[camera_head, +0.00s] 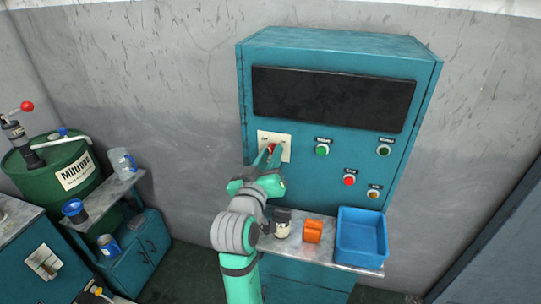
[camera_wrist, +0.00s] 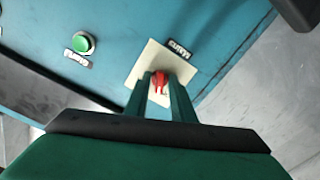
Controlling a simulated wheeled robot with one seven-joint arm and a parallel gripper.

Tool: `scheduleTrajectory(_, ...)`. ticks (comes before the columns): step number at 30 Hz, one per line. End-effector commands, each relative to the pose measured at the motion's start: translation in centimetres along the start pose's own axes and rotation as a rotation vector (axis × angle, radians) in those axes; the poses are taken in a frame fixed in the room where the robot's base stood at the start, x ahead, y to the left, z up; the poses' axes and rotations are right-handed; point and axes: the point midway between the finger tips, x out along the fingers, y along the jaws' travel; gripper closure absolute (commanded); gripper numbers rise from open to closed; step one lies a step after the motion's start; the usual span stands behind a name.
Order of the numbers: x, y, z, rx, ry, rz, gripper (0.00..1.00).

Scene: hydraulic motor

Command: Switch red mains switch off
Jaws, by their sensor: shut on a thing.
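The red mains switch (camera_head: 272,147) sits on a cream plate (camera_head: 285,153) at the left of the teal control cabinet's front. In the wrist view the red switch (camera_wrist: 159,80) shows between the fingertips, in front of its cream plate (camera_wrist: 146,62) with a dark "Mains" label beside it. My gripper (camera_head: 271,157) reaches up to the plate, and in the wrist view my gripper (camera_wrist: 162,88) has its two green fingers on either side of the red switch, shut on it. The fingers hide part of the switch, and I cannot tell its exact setting.
A green button (camera_head: 322,150), a red button (camera_head: 349,180) and other controls sit to the right on the cabinet (camera_head: 300,120). A green barrel (camera_head: 40,165) stands left.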

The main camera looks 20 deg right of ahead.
Motion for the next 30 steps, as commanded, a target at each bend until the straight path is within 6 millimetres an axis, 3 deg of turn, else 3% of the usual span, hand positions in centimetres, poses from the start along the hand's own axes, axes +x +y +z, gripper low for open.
scheduleTrajectory(15,0.03,0.07,-0.06,-0.324,0.002,0.0,1.0)
scheduleTrajectory(30,0.0,0.05,-0.05,-0.378,0.001,0.0,1.0)
